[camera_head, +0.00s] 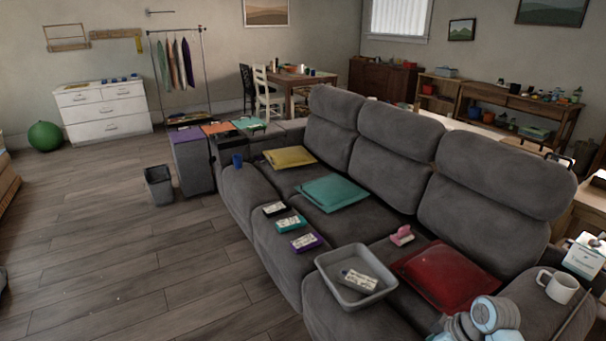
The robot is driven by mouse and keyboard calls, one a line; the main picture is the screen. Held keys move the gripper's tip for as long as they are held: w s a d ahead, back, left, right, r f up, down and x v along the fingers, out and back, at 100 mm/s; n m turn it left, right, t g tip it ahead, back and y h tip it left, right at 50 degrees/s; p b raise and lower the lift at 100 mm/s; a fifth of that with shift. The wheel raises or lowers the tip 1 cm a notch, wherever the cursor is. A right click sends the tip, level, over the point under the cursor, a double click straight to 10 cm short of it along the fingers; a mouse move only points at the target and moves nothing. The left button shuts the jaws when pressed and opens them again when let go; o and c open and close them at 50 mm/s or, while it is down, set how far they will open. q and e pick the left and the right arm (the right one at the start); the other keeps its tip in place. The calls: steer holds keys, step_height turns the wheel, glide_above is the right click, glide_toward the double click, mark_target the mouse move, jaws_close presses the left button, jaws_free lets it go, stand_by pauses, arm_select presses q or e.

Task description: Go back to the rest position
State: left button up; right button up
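A small part of my own arm shows at the bottom right, as grey and light blue joint links in front of the sofa seat. No fingertips of either gripper show in the head view. My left arm is out of the picture. The large grey sofa (385,150) fills the middle and right. I see nothing held by me.
On the sofa lie a grey tray (322,270) with a labelled packet (358,280), a red cushion (447,276), a teal cushion (332,193) and small boxes. A white mug (558,288) stands at the right. The wooden floor (120,250) at left is mostly clear around a bin (160,186).

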steer(key=s+d+f+m+h+b, duration=0.1)
steer(key=s+f+m, duration=0.1)
steer(key=s+f, duration=0.55)
steer(key=s+d+f+m+h, duration=0.1)
steer(key=s+f+m, duration=0.25)
steer(key=f, duration=0.75)
steer(key=s+d+f+m+h+b, duration=0.1)
steer(key=s+f+m, duration=0.1)
steer(key=s+f, duration=0.55)
steer(key=s+a+f, duration=0.1)
steer(key=s+f, duration=0.2)
steer(key=s, duration=0.4)
steer(key=s+a+f+g+h, duration=0.1)
steer(key=s+f, duration=0.3)
steer(key=s, duration=0.4)
steer(key=s+f, duration=0.4)
steer(key=s, duration=0.3)
steer(key=shift+s+a+m+b, duration=0.2)
steer(key=shift+a+m+b, duration=0.2)
steer(key=shift+m, duration=0.05)
